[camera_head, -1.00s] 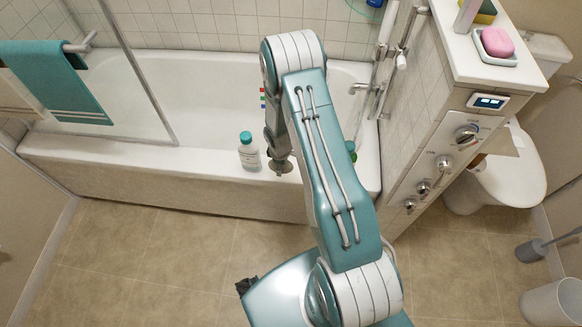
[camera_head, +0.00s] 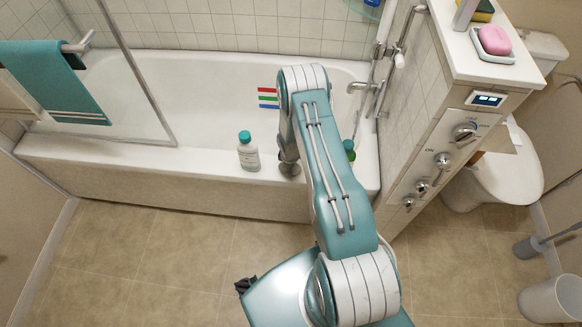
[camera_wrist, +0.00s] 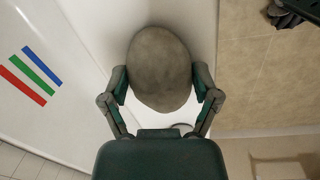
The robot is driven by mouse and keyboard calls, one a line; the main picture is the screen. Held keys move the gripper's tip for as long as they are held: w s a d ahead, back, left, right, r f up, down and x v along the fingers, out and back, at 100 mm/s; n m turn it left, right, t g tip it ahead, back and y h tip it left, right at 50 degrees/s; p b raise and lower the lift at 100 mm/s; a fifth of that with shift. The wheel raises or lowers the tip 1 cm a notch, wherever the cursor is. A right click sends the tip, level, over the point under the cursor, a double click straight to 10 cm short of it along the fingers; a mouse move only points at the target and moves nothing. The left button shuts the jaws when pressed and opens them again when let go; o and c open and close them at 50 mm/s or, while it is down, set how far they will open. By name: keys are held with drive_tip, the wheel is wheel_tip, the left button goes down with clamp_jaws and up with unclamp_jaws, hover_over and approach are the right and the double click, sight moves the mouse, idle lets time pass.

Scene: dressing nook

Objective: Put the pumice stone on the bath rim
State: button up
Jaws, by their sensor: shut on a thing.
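The grey oval pumice stone (camera_wrist: 160,68) is held between the two fingers of my gripper (camera_wrist: 160,80) in the wrist view. In the head view the stone (camera_head: 289,169) shows as a small dark patch below my arm, over the front bath rim (camera_head: 180,165). The white rim (camera_wrist: 203,28) also shows behind the stone in the wrist view. I cannot tell whether the stone touches the rim. My arm hides much of the gripper in the head view.
A green item (camera_head: 349,148) shows partly behind my arm on the right. The rim's left stretch is clear. A glass screen (camera_head: 140,70) stands further left.

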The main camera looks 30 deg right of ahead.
drive_tip(key=o, duration=0.9)
drive_tip(key=s+a+r+m+t, duration=0.1)
drive_tip(key=a+r, duration=0.1)
drive_tip(key=r, duration=1.2)
drive_tip(key=s+a+r+m+t, duration=0.1)
drive_tip(key=s+a+r+m, duration=0.15)
drive_tip(key=r, duration=1.15)
drive_tip(key=s+a+r+m, duration=0.1)
drive_tip(key=a+r, duration=0.2)
drive_tip(key=r, duration=1)
drive_tip(key=s+a+r+m+t, duration=0.1)
drive_tip(key=s+a+r, duration=0.1)
drive_tip(key=s+r, duration=0.3)
drive_tip(key=s+a+r+m+t, duration=0.1)
drive_tip(key=s+a+r+m, duration=0.1)
drive_tip(key=s+r, duration=0.3)
drive_tip(key=s+a+r+m+t, duration=0.1)
drive_tip(key=s+a+r, duration=0.2)
drive_tip(key=s, duration=0.8)
wheel_tip(320, 180, up, 2)
drive_tip(key=shift+r+m+y, duration=0.1)
drive_tip(key=shift+m+y, duration=0.15)
drive_tip(key=shift+y, duration=0.15)
